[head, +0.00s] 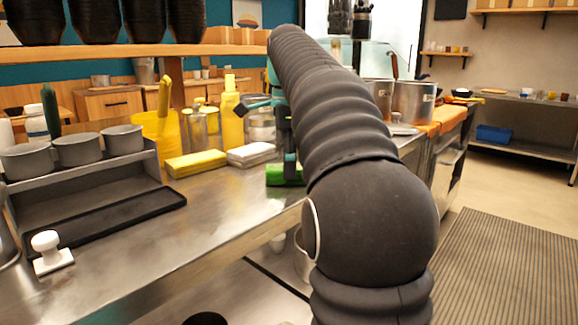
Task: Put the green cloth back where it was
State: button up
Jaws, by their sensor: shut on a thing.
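The green cloth (273,175) is at the steel counter's surface, in the middle of the head view, right of a folded white cloth (251,155) and a folded yellow cloth (195,163). My gripper (290,168) is over the green cloth, pointing down, shut on it. My arm hides the right side of the gripper and part of the cloth. I cannot tell whether the cloth rests on the counter or is just above it.
A yellow squeeze bottle (231,115), jars and a yellow container (157,133) stand behind the cloths. A rack with grey pots (78,150) and a black tray (100,228) are at left. The front counter (175,235) is mostly clear. Large steel pots (412,103) stand beyond my arm.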

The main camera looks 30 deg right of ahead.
jog(key=o, duration=1.3)
jog(key=shift+f, duration=0.1)
jog(key=shift+r+p, duration=1.6)
jog(key=shift+r, duration=2.3)
